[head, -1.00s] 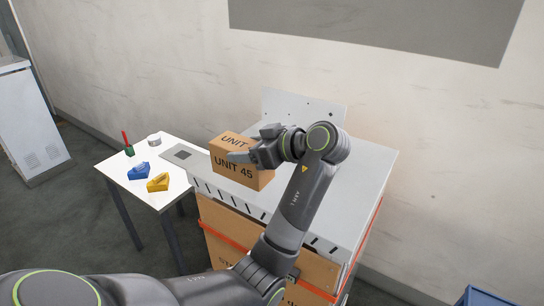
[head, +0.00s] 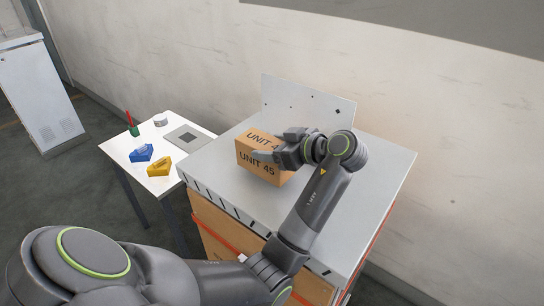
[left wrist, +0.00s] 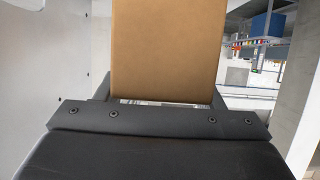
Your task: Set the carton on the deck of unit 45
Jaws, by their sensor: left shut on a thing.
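The carton (head: 258,170) is a brown box marked UNIT 45. My left gripper (head: 279,150) is shut on it, with fingers along its upper part. The carton is over the grey deck (head: 222,166) of the unit; I cannot tell whether its underside touches the deck. In the left wrist view the carton (left wrist: 167,50) fills the middle between the fingers. The deck has a raised back plate (head: 305,108) and a slotted front edge. My right gripper is not in view.
A white side table (head: 150,183) stands left of the unit. It holds a blue block (head: 141,153), a yellow block (head: 159,167), a green holder (head: 134,131), a white roll (head: 160,121) and a grey plate (head: 190,138). A white cabinet (head: 38,95) stands far left.

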